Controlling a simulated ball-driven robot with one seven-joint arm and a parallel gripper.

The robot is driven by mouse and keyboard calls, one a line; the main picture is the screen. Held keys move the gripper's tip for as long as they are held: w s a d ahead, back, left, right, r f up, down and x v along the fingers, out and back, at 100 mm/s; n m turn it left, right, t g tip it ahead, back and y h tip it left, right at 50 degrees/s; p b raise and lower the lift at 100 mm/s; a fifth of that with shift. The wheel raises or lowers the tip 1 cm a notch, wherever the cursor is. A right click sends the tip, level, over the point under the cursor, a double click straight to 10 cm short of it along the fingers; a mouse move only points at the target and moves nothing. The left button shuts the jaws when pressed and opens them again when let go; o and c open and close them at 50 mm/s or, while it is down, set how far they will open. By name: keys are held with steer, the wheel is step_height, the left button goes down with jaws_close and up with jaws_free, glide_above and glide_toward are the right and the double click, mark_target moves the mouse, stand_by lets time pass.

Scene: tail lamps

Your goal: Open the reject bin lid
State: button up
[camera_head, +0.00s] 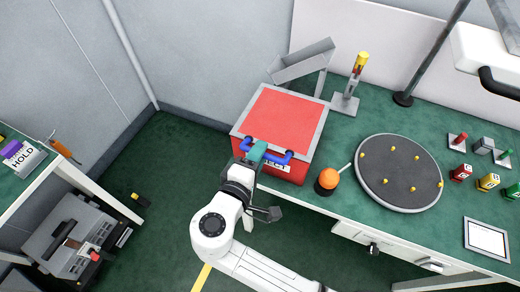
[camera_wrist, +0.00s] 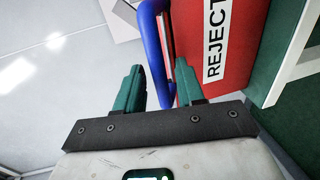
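The reject bin (camera_head: 298,170) is a red box on the green bench, with a white label reading REJECT (camera_wrist: 215,40) on its front. Its lid (camera_head: 285,118) is a red panel in a grey frame and lies closed on top. A blue bar handle (camera_head: 277,158) runs along the front of the lid; it also shows in the wrist view (camera_wrist: 154,45). My gripper (camera_head: 258,148) is at the left part of this handle. In the wrist view its teal fingers (camera_wrist: 160,72) are apart, one on each side of the bar, with small gaps showing. Nothing is held.
A grey tilted chute (camera_head: 302,62) and a stand with a yellow-topped lamp (camera_head: 358,72) are behind the bin. An orange ball on a dark base (camera_head: 328,179) and a round dark turntable (camera_head: 398,172) are to its right. A side table (camera_head: 30,180) stands at the left.

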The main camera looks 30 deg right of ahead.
steer(key=shift+w+d+f, duration=0.1)
steer(key=shift+w+d, duration=0.25)
steer(key=shift+d, duration=0.15)
steer(key=shift+c, duration=0.5)
jaws_close()
